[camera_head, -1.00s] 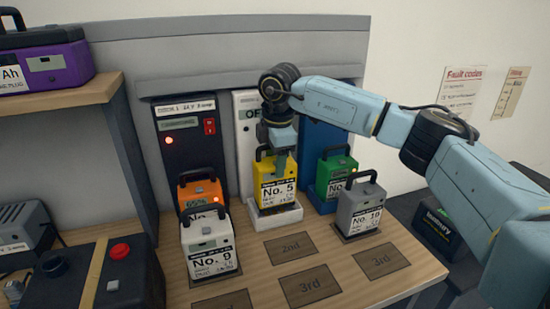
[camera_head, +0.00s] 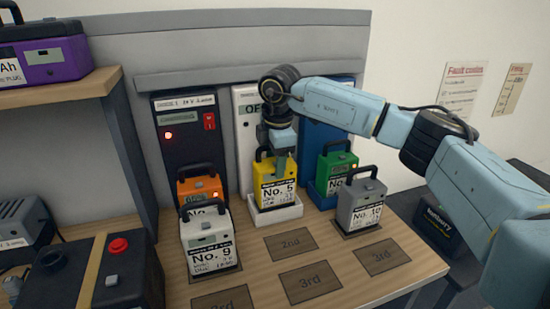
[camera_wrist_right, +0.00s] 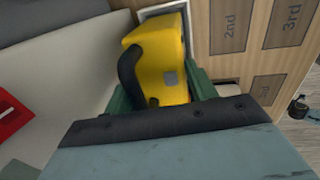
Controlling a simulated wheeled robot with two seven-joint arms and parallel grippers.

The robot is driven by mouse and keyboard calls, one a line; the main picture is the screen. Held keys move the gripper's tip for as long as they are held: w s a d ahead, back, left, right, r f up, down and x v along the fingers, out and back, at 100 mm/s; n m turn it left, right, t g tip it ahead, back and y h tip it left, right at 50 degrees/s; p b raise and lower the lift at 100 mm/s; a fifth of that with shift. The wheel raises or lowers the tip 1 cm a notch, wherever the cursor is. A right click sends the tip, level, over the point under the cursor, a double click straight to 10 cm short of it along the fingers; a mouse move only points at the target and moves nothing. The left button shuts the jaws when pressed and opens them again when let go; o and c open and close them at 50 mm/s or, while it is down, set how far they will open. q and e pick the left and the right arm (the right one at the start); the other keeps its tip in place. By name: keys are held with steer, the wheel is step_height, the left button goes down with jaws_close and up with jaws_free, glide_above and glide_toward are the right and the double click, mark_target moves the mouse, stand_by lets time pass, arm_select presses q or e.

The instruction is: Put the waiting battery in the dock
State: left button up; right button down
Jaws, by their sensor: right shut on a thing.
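The yellow battery No. 5 (camera_head: 275,182) stands upright in the white dock (camera_head: 277,215) in the middle of the bench's back row. My right gripper (camera_head: 278,158) comes down on it from above and is shut on it. In the right wrist view the yellow battery (camera_wrist_right: 165,65) sits between the green fingers of my right gripper (camera_wrist_right: 160,95), with its black handle towards me. The dock's pale rim also shows there (camera_wrist_right: 165,10). The battery's base is inside the dock's rim; whether it is fully seated I cannot tell. My left gripper is not in view.
An orange battery (camera_head: 200,187) stands at the left dock, a green one (camera_head: 335,170) in the blue dock. White No. 9 (camera_head: 209,243) and grey No. 10 (camera_head: 361,206) stand in front. Marked spots (camera_head: 290,242) between them are bare. A shelf (camera_head: 60,90) with a purple battery is left.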

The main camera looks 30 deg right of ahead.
arm_select(q)
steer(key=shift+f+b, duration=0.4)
steer(key=shift+b, duration=0.05)
arm_select(e)
steer(key=shift+f, duration=0.7)
steer(key=c, duration=0.5)
jaws_free()
steer(key=shift+o, duration=0.5)
steer(key=shift+s+f, duration=0.1)
steer(key=shift+f, duration=0.2)
arm_select(q)
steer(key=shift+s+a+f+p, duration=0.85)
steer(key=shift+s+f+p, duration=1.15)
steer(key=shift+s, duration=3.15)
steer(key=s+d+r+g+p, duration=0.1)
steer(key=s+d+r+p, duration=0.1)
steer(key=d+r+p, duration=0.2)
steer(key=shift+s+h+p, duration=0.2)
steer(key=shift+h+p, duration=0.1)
steer(key=shift+p, duration=0.25)
arm_select(e)
steer(key=s+r, duration=0.1)
steer(key=r, duration=1)
steer(key=s+r, duration=0.2)
steer(key=r, duration=0.9)
steer(key=shift+s+a+r, duration=0.25)
steer(key=shift+a, duration=0.2)
